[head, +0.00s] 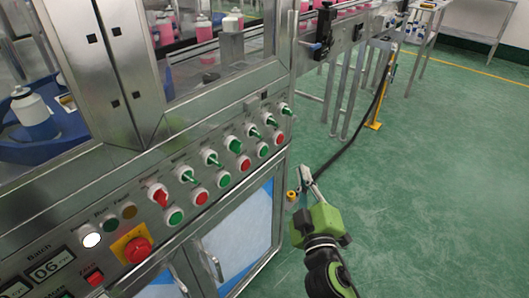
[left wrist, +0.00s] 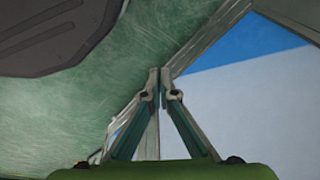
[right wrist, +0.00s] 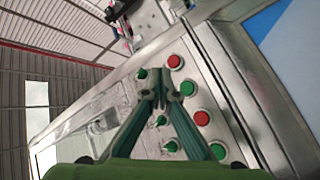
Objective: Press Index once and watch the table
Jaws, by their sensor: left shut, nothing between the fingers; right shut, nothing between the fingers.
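The control panel (head: 205,172) carries several round green and red buttons and green-handled switches; the labels are too small to read, so I cannot tell which button is Index. My left gripper (left wrist: 153,75) is shut and empty, seen only in the left wrist view.
A red emergency stop (head: 137,248) on a yellow plate sits at lower left, near a batch display (head: 50,268). A steel frame post (head: 100,70) rises before the glass. Pink bottles (head: 206,30) stand behind it. Green floor (head: 430,180) is open at right.

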